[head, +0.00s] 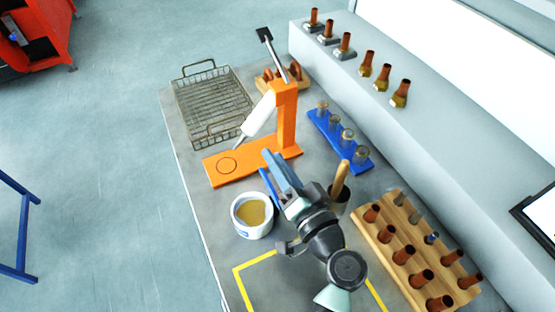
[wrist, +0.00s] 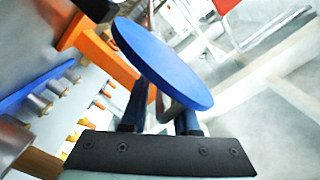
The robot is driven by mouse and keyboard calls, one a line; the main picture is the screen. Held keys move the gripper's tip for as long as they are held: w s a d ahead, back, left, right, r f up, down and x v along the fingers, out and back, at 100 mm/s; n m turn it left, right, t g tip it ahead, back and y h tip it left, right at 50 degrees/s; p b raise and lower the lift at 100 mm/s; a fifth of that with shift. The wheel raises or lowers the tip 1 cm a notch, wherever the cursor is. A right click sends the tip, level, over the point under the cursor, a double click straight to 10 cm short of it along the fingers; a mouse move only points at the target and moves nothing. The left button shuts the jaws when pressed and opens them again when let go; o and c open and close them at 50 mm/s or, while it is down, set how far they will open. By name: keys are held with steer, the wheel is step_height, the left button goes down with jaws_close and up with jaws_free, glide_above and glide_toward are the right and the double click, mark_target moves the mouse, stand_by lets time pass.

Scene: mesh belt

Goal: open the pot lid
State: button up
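The white pot (head: 252,229) stands uncovered on the grey bench in the head view, its tan contents showing. The round blue lid (wrist: 165,62) is off the pot, tilted steeply in front of my gripper (wrist: 161,112) in the wrist view. A grey handle behind the lid sits between my fingers, which seem shut on it; the exact contact is partly hidden by the lid. In the head view the lid shows as a thin blue edge (head: 267,185) beside my gripper (head: 272,160), above and right of the pot.
An orange stand (head: 287,115) with a white tool is just beyond my gripper. A wire basket (head: 213,100) lies behind it. A blue vial rack (head: 338,140), a mortar with pestle (head: 340,185) and a wooden rack (head: 387,255) crowd the right side. Yellow tape (head: 255,262) marks bare bench in front.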

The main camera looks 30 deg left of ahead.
jaws_close()
